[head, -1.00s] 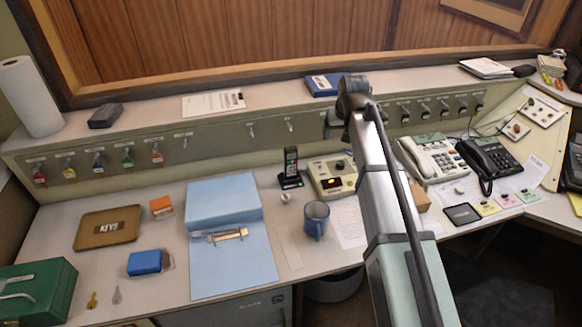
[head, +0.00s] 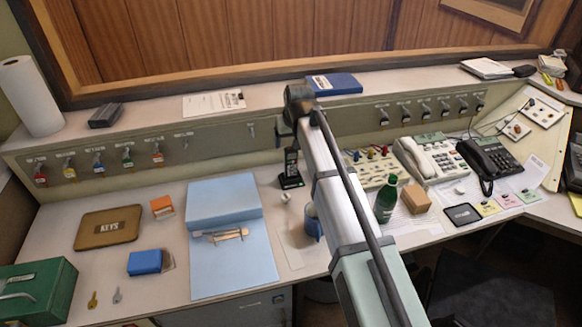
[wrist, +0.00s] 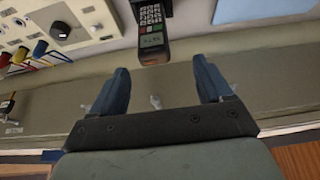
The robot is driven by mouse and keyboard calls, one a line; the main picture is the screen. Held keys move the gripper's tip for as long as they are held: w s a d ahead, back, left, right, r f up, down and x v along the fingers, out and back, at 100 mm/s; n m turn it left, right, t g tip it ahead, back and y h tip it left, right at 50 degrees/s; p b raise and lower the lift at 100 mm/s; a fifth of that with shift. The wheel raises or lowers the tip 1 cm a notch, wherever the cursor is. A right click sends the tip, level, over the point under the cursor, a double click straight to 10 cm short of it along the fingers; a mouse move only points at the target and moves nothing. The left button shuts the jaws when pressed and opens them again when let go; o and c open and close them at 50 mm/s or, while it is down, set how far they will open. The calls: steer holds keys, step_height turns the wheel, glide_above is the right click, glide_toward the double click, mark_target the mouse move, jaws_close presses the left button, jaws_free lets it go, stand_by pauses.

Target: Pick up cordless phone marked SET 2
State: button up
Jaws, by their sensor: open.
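A dark cordless phone (head: 291,165) stands upright in its black base on the desk, right of the blue folder. In the wrist view the phone (wrist: 152,28) shows its pale keypad and a small display at the top centre; I cannot read a SET 2 mark surely. My gripper (wrist: 160,72) is open and empty, its two blue fingers apart, with the phone beyond and between their directions, not touching. In the head view my gripper (head: 286,134) hangs just above the phone, near the hook panel.
A blue mug (head: 312,222) stands close to the phone, partly behind my arm. A green bottle (head: 385,203), a brown box (head: 416,199) and a plug panel (head: 372,166) stand to the right. The raised ledge (head: 215,113) runs behind. The blue folder (head: 230,260) lies left.

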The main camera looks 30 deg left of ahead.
mark_target(291, 150)
steer(key=shift+w+d+x, duration=0.1)
steer(key=shift+w+x, duration=0.05)
steer(key=shift+x, duration=1.55)
steer(key=shift+w+d+x, duration=0.1)
steer(key=shift+w+x, duration=0.1)
steer(key=shift+x, duration=1.5)
steer(key=shift+r, duration=0.1)
jaws_close()
